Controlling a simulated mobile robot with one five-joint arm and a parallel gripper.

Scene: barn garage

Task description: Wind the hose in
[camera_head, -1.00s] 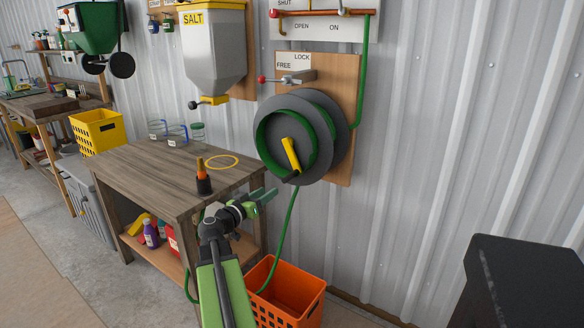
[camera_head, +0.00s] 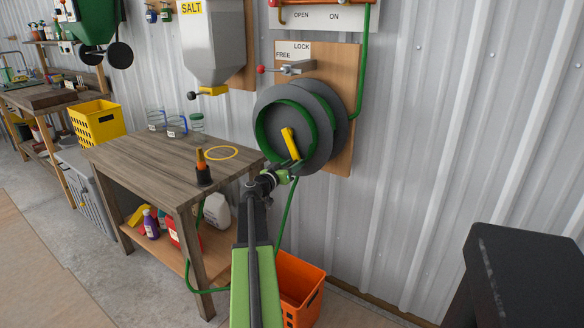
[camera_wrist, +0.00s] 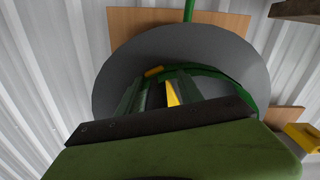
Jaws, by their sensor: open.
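The grey hose reel (camera_head: 322,105) is on a wooden wall board, with green hose on its drum. Its yellow crank handle (camera_head: 291,143) points down and right. My gripper (camera_head: 291,172) is open just below the handle. In the wrist view, the yellow handle (camera_wrist: 172,94) shows between my two open fingers (camera_wrist: 168,88); I cannot tell if they touch it. The green hose (camera_head: 284,215) hangs from the reel and loops low by the table leg. An orange-tipped black nozzle (camera_head: 202,168) stands on the table. The red-knobbed lever (camera_head: 262,69) points left, beneath the FREE label.
The wooden table (camera_head: 150,155) with jars and a yellow ring (camera_head: 222,153) stands left of my arm. An orange crate (camera_head: 303,280) is on the floor below the reel. A black block-like object (camera_head: 520,270) is at right. The salt hopper (camera_head: 212,45) hangs above the table.

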